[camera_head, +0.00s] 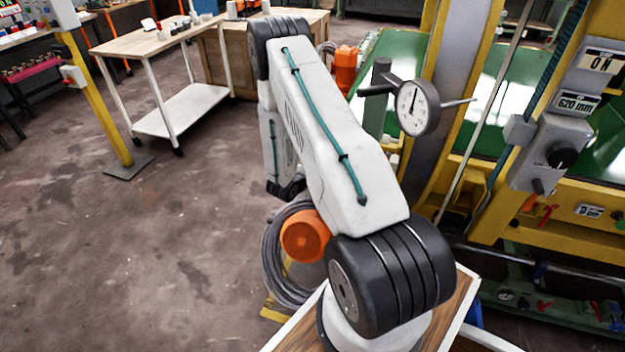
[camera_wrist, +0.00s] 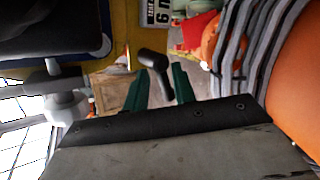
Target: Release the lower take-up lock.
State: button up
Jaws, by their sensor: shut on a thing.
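In the wrist view, the two green fingers of my gripper (camera_wrist: 160,90) stand on either side of a dark lever (camera_wrist: 154,64) with a rounded, knob-like end. The gripper is shut on this lever; the exact contact is partly hidden. I cannot tell from its looks whether the lever is the lower take-up lock, as no label on it is readable. In the head view, my white arm covers the middle, and the fingers and the lever are hidden.
A yellow machine frame (camera_head: 572,228) with a round dial gauge (camera_head: 412,108) and a grey control box (camera_head: 552,150) stands at the right. Coiled grey hose (camera_head: 277,255) lies by my arm. A white-legged cart (camera_head: 150,42) stands at the back left. The left floor is clear.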

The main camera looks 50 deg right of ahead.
jog(key=o, duration=0.7)
jog(key=shift+s+f, duration=0.2)
jog(key=shift+s, duration=0.05)
jog(key=shift+w+d+r, duration=0.1)
jog(key=shift+v, duration=3.95)
